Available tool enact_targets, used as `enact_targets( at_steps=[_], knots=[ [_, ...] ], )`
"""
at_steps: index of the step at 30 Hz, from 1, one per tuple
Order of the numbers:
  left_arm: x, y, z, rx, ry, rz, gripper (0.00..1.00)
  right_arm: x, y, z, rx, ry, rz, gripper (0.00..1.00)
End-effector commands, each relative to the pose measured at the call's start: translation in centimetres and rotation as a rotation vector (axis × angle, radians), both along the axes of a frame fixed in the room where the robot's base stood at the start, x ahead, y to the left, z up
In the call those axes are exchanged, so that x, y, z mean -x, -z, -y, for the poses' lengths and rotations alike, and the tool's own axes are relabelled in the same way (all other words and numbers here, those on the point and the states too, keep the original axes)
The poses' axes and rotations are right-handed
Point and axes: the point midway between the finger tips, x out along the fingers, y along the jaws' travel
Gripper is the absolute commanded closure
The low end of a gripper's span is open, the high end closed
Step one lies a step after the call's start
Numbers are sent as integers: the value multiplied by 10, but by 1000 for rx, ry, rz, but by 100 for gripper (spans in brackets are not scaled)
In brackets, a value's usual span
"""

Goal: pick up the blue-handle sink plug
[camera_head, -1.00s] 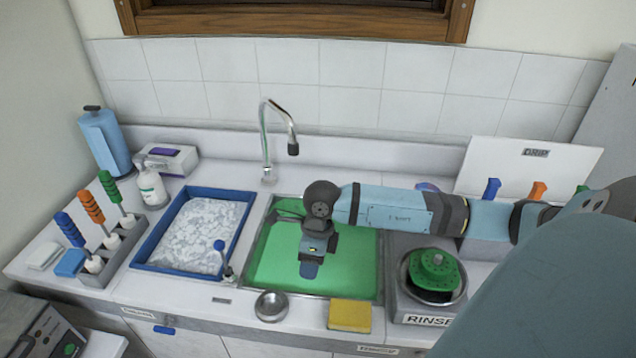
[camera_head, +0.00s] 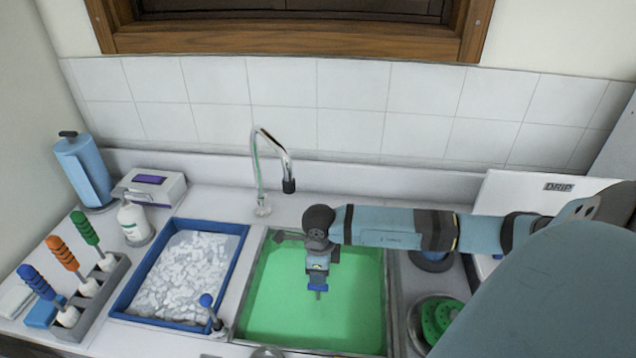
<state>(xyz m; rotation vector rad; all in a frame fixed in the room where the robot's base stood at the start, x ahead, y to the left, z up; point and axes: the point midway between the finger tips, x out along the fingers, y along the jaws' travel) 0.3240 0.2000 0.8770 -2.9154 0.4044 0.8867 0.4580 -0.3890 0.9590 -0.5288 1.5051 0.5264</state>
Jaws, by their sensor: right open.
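My right gripper (camera_head: 318,279) hangs, pointing down, over the green-filled sink (camera_head: 270,325). It is open. A small blue piece with a short stem shows at its tip against the green, possibly the handle of the blue-handle sink plug. I cannot tell whether it is the plug or part of the gripper, nor whether they touch. No plug body shows in the green liquid. A blue-knobbed lever (camera_head: 207,300) stands between the sink and the blue tray, apart from the gripper. My left gripper is not in view.
The blue tray (camera_head: 128,292) of white pieces lies left of the sink. Further left is a rack (camera_head: 101,290) of blue, orange and green handled tools. The faucet (camera_head: 262,180) rises behind the sink. A green round thing (camera_head: 438,316) sits in a basin at right.

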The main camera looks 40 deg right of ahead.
Motion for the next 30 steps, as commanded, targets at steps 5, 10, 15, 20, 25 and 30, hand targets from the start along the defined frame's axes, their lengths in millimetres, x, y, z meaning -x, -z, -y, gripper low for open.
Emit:
enact_targets(
  at_steps=[5,10,15,20,25,30],
  knots=[
    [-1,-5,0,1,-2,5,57,0,18,0,-1,0,-1,51],
    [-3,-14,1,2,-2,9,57,0,31,-2,-2,1,-4,51],
    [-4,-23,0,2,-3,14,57,-1,58,-4,-2,1,-2,51],
    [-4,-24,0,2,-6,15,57,-1,71,-4,-1,1,1,51],
    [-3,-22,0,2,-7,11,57,-1,72,-3,0,1,1,51],
    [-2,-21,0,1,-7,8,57,-1,72,-3,0,1,1,81]
  ],
)
